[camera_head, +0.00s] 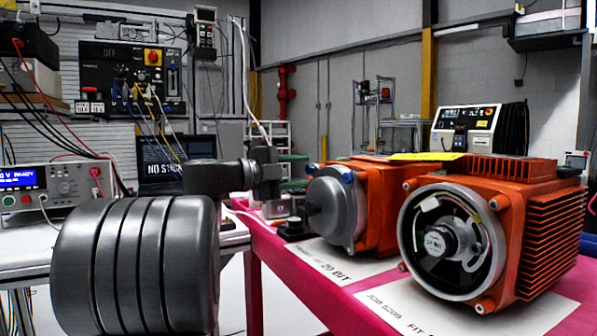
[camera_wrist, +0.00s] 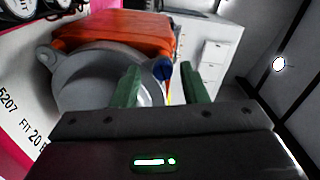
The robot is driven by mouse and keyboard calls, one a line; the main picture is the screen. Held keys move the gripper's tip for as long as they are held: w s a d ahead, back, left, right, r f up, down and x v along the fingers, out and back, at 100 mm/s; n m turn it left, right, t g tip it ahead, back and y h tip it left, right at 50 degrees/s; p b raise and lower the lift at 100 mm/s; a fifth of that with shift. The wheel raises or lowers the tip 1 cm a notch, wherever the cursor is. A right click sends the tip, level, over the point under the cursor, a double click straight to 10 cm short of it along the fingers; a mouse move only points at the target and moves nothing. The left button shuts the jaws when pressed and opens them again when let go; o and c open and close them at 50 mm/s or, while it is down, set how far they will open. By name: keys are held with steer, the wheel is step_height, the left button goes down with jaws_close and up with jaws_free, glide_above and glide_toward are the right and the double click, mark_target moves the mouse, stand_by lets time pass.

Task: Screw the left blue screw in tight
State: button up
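The orange motor (camera_head: 385,190) with a round grey end cover (camera_head: 335,208) stands on the pink table. Blue screw heads show at the cover's upper edge, one toward its left (camera_head: 319,170) and one toward its right (camera_head: 347,175). In the wrist view, one blue screw (camera_wrist: 163,69) shows beside the grey cover (camera_wrist: 95,85) and the orange housing (camera_wrist: 112,32). My gripper (camera_wrist: 160,70) is open. Its two green fingers stand on either side of that blue screw, with gaps. I cannot tell how deep the screw sits. The head view shows my gripper (camera_head: 272,172) left of the cover.
A second orange motor (camera_head: 542,225) with an open round end stands nearer, at the right. White printed sheets (camera_head: 385,300) lie on the pink table (camera_head: 300,290). A small dark part (camera_head: 294,228) lies left of the cover. A white bench (camera_head: 25,240) with instruments is at the left.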

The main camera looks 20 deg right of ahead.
steer(key=shift+a+r, duration=0.15)
steer(key=shift+a, duration=0.3)
steer(key=s+a+p, duration=0.1)
steer(key=a, duration=1.2)
steer(key=shift+p, duration=0.4)
